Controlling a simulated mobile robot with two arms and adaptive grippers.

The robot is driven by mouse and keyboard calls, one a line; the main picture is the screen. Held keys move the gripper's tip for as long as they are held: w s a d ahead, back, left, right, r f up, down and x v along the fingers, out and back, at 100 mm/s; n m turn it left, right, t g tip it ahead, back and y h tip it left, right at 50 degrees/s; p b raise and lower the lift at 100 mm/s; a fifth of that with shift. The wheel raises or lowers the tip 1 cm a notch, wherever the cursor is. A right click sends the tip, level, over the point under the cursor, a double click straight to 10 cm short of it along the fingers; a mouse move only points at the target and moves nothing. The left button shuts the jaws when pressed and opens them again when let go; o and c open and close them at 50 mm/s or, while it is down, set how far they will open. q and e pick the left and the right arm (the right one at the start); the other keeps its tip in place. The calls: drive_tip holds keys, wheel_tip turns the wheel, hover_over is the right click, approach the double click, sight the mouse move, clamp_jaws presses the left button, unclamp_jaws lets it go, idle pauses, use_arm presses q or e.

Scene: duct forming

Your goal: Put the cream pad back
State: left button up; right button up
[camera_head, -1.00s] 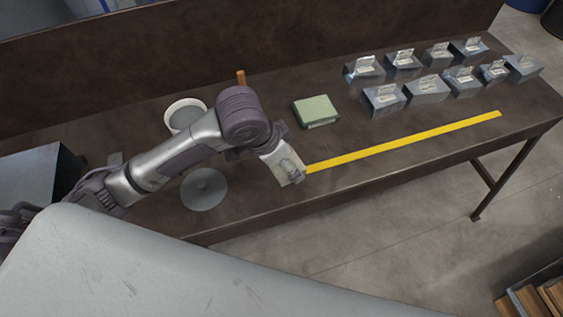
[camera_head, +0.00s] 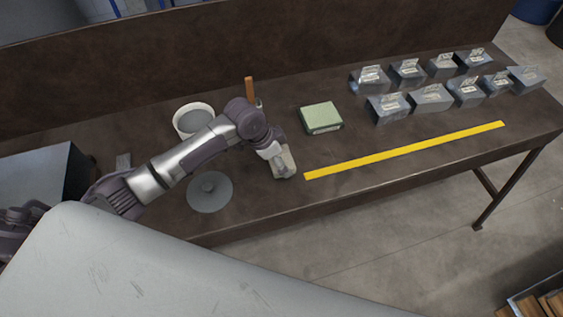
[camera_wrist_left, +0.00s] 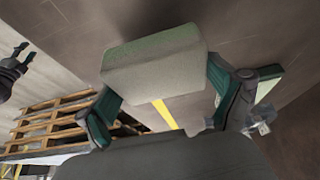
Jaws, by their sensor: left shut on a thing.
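The cream pad (camera_head: 287,158) is in my left gripper (camera_head: 282,167), low over the front middle of the table. In the left wrist view the pad (camera_wrist_left: 155,68) is a pale block with a greenish upper face. The fingers of my left gripper (camera_wrist_left: 161,84) are on either side of it. I cannot tell whether the pad touches the table. A pale green pad or block (camera_head: 320,116) lies on the table behind and to the right of the gripper. My right gripper (camera_wrist_left: 24,56) shows small at the left edge of the wrist view, its two fingers apart and empty.
A yellow strip (camera_head: 405,150) lies along the table to the right. Several grey metal pieces with labels (camera_head: 431,98) stand at the right back. A round pot (camera_head: 192,119), a grey disc with a knob (camera_head: 209,194) and an upright wooden handle (camera_head: 250,90) are near my left arm.

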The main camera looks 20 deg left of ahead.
use_arm(q)
wheel_tip(320, 180, down, 2)
drive_tip(key=shift+s+f, duration=0.1)
drive_tip(key=shift+f, duration=0.35)
use_arm(e)
drive_tip(key=shift+s+r, duration=0.2)
drive_tip(key=shift+s, duration=0.45)
use_arm(q)
drive_tip(key=shift+f, duration=0.2)
drive_tip(key=o, duration=0.8)
drive_tip(key=shift+c, duration=0.2)
use_arm(e)
drive_tip(key=shift+w, duration=0.1)
use_arm(q)
drive_tip(key=shift+r, duration=0.2)
